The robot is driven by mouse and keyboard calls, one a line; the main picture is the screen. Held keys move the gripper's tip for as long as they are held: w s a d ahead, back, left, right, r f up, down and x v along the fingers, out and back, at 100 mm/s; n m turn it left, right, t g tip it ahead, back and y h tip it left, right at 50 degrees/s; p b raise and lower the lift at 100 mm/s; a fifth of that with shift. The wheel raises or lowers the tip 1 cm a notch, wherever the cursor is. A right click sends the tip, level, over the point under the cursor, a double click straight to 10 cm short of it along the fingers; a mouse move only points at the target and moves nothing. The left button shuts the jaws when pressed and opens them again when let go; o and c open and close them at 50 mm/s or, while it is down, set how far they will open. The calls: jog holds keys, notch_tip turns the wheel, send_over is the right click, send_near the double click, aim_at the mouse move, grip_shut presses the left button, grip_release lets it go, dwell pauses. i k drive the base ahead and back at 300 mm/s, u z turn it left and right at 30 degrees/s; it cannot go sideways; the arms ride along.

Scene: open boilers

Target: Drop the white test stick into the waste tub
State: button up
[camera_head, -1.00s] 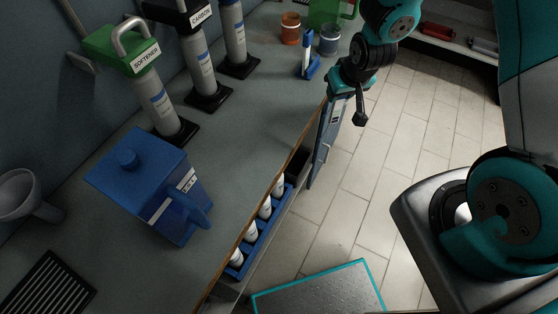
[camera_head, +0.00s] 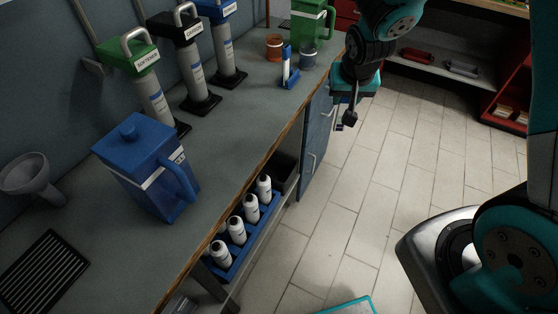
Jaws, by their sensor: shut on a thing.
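My gripper (camera_head: 346,120) hangs over the floor, just right of the counter's far cabinet door. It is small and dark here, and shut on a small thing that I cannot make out. I cannot pick out the white test stick for certain; a slim white and blue piece (camera_head: 287,62) stands upright in a blue holder on the counter, left of my gripper. I cannot tell for certain which container is the waste tub. A dark open box (camera_head: 283,172) sits under the counter edge, beyond a blue rack of white bottles, below and left of my gripper.
The counter (camera_head: 220,140) carries a blue lidded jug (camera_head: 148,172), labelled cylinders (camera_head: 155,95), an orange cup (camera_head: 274,46), a grey cup (camera_head: 308,55) and a green jug (camera_head: 308,18). The tiled floor (camera_head: 385,170) is mostly clear.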

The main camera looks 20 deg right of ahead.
aim_at(271, 174)
jog(key=i, duration=1.05)
jog(key=z, duration=0.75)
